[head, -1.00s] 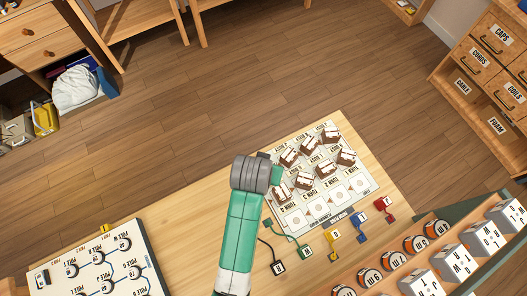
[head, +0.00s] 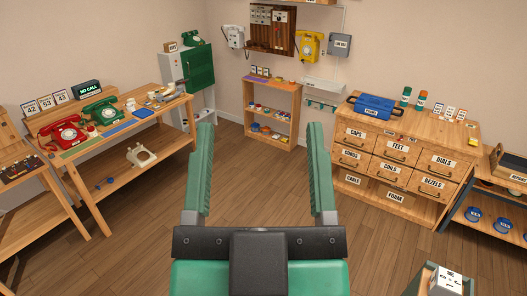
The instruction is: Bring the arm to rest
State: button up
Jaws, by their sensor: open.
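My gripper (head: 260,165) is in the lower middle of the head view. Its two green fingers point up and away from me, set wide apart on a dark crossbar. It is open, with nothing between the fingers. Past and between them only the wooden floor and a small shelf in the background show. The fingers touch nothing.
A bench with a red phone (head: 63,133) and a green phone (head: 102,111) stands at left. A drawer cabinet (head: 400,165) stands at right. A small shelf (head: 272,110) is against the back wall. The wooden floor (head: 262,185) between them is clear.

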jog(key=shift+s+d+r+t, duration=0.15)
jog(key=shift+s+r+t, duration=0.15)
jog(key=shift+s+r, duration=0.35)
jog(key=shift+r, duration=0.1)
notch_tip(320, 180, up, 19)
jog(key=p, duration=1.9)
jog(key=shift+w, duration=0.1)
